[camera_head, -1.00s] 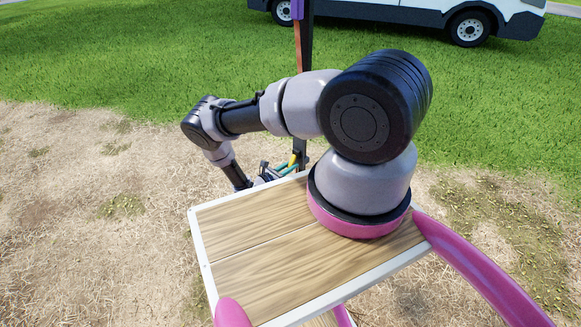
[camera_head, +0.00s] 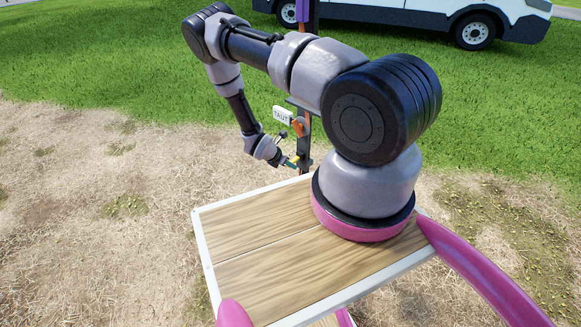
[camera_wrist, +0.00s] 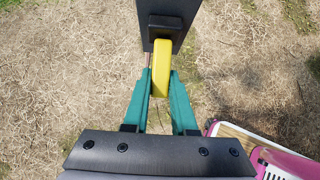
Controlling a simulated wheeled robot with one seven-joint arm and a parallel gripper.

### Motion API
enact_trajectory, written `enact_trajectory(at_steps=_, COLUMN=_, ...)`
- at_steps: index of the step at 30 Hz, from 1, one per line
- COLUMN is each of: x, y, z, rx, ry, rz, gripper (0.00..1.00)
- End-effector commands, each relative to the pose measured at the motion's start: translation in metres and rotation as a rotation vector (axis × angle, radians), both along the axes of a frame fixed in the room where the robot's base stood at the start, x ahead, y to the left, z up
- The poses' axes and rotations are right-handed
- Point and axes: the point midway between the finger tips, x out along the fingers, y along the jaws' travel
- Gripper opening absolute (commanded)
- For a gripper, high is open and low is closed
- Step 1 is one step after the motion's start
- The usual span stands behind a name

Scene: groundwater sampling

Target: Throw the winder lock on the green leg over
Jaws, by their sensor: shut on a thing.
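The winder lock is a yellow lever (camera_wrist: 161,66) on a dark block (camera_wrist: 166,22) at the top of the wrist view. My gripper (camera_wrist: 161,85) has teal fingers on both sides of the lever and is shut on it. In the head view my gripper (camera_head: 289,163) is low at the dark upright leg (camera_head: 306,130), just beyond the wooden deck. The lever is small there and partly hidden by the fingers. I cannot make out green on the leg itself.
A white "TAUT" tag (camera_head: 283,115) and an orange part (camera_head: 298,127) sit on the leg above my gripper. A white vehicle (camera_head: 440,15) stands far back on the grass. Dry open ground (camera_head: 90,220) lies to the left.

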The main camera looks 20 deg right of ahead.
Motion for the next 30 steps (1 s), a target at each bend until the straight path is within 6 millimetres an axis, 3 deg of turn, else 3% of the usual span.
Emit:
enact_trajectory(at_steps=12, x=-0.0004, y=0.0013, z=0.0091, rx=0.170, ry=0.062, rz=0.000, gripper=0.00)
enact_trajectory(at_steps=28, x=-0.0005, y=0.0010, z=0.0100, rx=0.189, ry=0.070, rz=0.002, gripper=0.00)
enact_trajectory(at_steps=29, x=-0.0005, y=0.0010, z=0.0100, rx=0.189, ry=0.070, rz=0.002, gripper=0.32)
enact_trajectory(at_steps=30, x=-0.0004, y=0.0008, z=0.0100, rx=0.189, ry=0.070, rz=0.002, gripper=0.48)
